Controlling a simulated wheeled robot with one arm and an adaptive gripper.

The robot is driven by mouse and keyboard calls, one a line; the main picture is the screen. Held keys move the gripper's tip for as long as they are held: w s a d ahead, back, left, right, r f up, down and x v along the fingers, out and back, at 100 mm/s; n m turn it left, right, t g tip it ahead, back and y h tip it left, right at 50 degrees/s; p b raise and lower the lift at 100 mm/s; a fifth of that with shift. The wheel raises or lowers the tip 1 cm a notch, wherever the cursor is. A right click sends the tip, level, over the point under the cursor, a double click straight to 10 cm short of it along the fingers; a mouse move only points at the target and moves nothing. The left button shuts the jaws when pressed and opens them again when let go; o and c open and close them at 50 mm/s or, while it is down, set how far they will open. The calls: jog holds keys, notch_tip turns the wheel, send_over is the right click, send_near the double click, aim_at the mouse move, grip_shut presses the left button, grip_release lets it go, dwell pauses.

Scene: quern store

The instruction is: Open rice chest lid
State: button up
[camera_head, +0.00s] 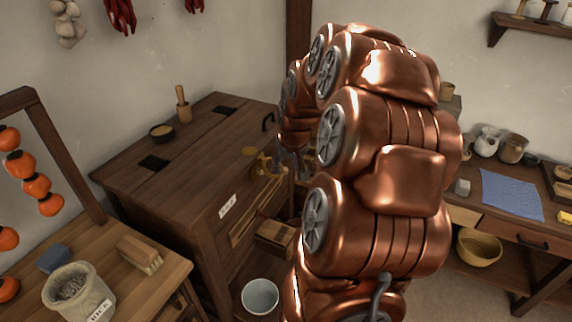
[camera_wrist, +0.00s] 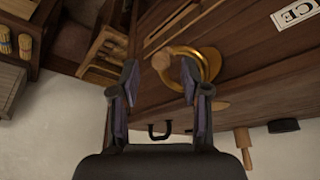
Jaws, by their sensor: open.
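The rice chest (camera_head: 195,195) is a large dark wooden box in the head view, with black hinges on top and a white label on its front. Its lid (camera_head: 200,150) lies flat and shut. A curved brass handle (camera_head: 265,161) is at the lid's front edge; it also shows in the wrist view (camera_wrist: 211,62). My gripper (camera_wrist: 160,76) is open, with its fingers on either side of the handle's near end, the right finger overlapping the brass. I cannot tell whether they touch. In the head view my gripper (camera_head: 291,160) is beside the handle, partly hidden by my arm.
A white bowl (camera_head: 260,296) is low by the chest front. A bench (camera_head: 150,292) with a brush stands at left, a table (camera_head: 500,226) at right.

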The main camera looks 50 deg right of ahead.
jog(key=shift+x, duration=0.85)
jog(key=shift+c, duration=0.3)
grip_shut()
